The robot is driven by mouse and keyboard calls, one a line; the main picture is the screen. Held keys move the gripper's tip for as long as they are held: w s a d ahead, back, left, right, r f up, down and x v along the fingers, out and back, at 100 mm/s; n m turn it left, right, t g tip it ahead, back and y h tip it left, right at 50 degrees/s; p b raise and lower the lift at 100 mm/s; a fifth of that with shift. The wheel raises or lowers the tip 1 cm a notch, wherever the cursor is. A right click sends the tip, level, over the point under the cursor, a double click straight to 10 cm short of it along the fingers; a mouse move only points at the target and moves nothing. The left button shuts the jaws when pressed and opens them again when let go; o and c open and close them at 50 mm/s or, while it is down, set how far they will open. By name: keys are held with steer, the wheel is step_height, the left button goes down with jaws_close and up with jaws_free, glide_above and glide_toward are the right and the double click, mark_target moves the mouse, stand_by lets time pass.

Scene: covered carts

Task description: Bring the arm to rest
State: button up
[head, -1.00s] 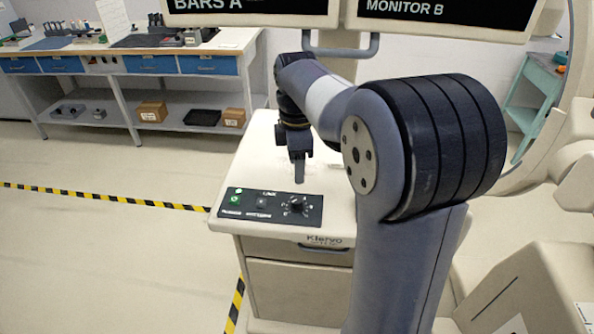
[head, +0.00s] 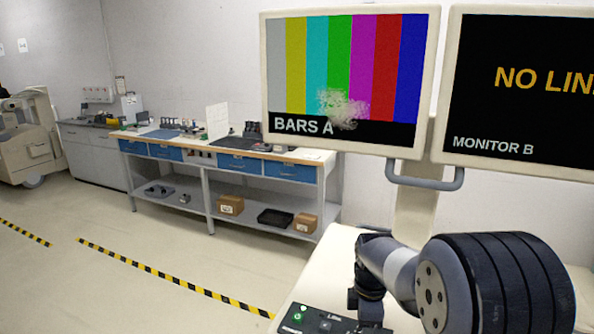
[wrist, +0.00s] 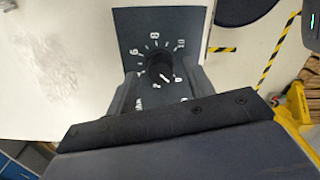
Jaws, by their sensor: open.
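My arm (head: 405,272) reaches over the cart from the right in the head view, bent at the elbow and pointing down at the wrist. My gripper (wrist: 160,88) is open and empty in the wrist view, with one finger on each side of the black dial knob (wrist: 160,68). I cannot tell how far the fingertips are above the knob. In the head view the fingertips are cut off by the bottom edge. The control panel (head: 318,320) with a green-lit button is partly in view to the left of my wrist.
Two monitors hang above: one with colour bars (head: 345,60) and a whitish smudge, one reading NO LINK or similar (head: 520,115). A workbench (head: 220,148) stands behind left. Striped floor tape (head: 170,275) borders clear floor. The pale cart top (head: 330,262) shows a faint smudge in the wrist view.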

steer(key=shift+f, duration=0.4)
